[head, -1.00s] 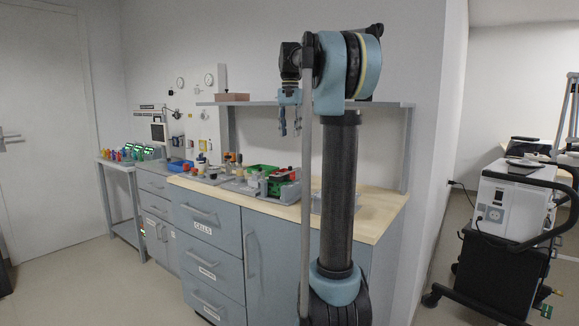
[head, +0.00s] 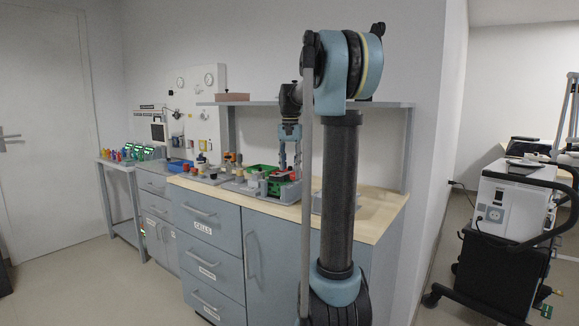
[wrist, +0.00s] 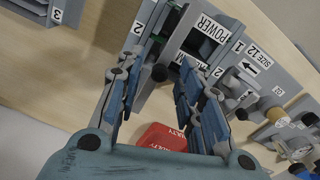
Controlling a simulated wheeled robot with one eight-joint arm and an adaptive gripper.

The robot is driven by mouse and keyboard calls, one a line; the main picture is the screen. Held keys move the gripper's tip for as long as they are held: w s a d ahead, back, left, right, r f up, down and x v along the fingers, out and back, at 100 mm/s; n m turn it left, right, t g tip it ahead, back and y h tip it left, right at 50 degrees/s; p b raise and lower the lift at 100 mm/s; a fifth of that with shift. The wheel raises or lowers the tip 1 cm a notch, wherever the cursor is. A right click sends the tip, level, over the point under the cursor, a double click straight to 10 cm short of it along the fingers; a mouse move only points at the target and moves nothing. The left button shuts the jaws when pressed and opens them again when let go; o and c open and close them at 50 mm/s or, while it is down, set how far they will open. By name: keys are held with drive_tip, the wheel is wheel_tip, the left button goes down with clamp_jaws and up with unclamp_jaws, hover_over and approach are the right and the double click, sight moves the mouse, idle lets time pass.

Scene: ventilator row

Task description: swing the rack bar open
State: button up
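Past the fingertips lies a grey rack (wrist: 212,28) with a POWER label and numbered places.
A red FAULTY tray (wrist: 163,138) lies close to the gripper. A SIZE 12 fixture (wrist: 245,85) and several knobs stand right of the rack in the wrist view. A wall shelf (head: 255,103) runs behind the arm. The wooden worktop (head: 372,222) is clear at the right.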

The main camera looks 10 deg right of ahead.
clamp_jaws()
drive_tip(key=shift+a, duration=0.1)
